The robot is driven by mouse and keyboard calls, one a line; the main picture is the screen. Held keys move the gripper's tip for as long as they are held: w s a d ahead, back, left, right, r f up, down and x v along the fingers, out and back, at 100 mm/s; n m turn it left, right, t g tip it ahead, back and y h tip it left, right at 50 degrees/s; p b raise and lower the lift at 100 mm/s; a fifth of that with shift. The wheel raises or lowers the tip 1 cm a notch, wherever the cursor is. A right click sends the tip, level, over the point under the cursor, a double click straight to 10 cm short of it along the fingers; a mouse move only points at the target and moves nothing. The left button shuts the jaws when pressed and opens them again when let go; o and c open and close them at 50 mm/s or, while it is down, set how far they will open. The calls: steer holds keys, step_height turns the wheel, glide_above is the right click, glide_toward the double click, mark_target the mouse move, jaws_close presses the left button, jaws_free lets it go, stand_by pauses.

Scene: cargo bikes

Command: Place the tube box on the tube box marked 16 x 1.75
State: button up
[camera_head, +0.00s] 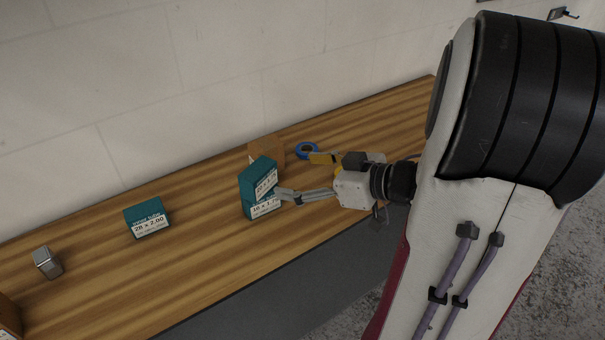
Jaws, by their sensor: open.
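A teal tube box (259,172) rests on top of another teal tube box (264,208), whose white label reads 16 x 1.7 before it is cut off. The upper box looks turned or slightly tilted relative to the lower one; its label is too small to read fully. My gripper (287,195) is open, just right of the two boxes, with its fingers pointing left at them. Whether a fingertip touches the upper box, I cannot tell. A third teal tube box (148,218), marked 28 x 2.00, stands apart to the left.
A small metal block (47,262) lies at the left on the wooden bench (200,265). Behind the stacked boxes are a brown object (266,149), a blue ring (307,150) and a yellow item (325,158). The bench is clear between the stack and the third box.

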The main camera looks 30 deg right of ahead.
steer(key=shift+w, duration=0.1)
stand_by(0.4)
steer(key=w+d+r+m+h, duration=0.1)
steer(key=w+d+r+h, duration=0.35)
steer(key=h, duration=0.25)
steer(key=s+a+r+m+g+h, duration=0.2)
steer(key=s+r+m+h, duration=0.1)
steer(key=s+r, duration=0.1)
steer(key=s+a+f+g+y, duration=0.2)
steer(key=s+a, duration=0.7)
steer(key=s+a+f+g+y, duration=0.2)
steer(key=s+a+f+g, duration=0.1)
steer(key=s+a, duration=0.6)
steer(key=shift+m+y, duration=0.3)
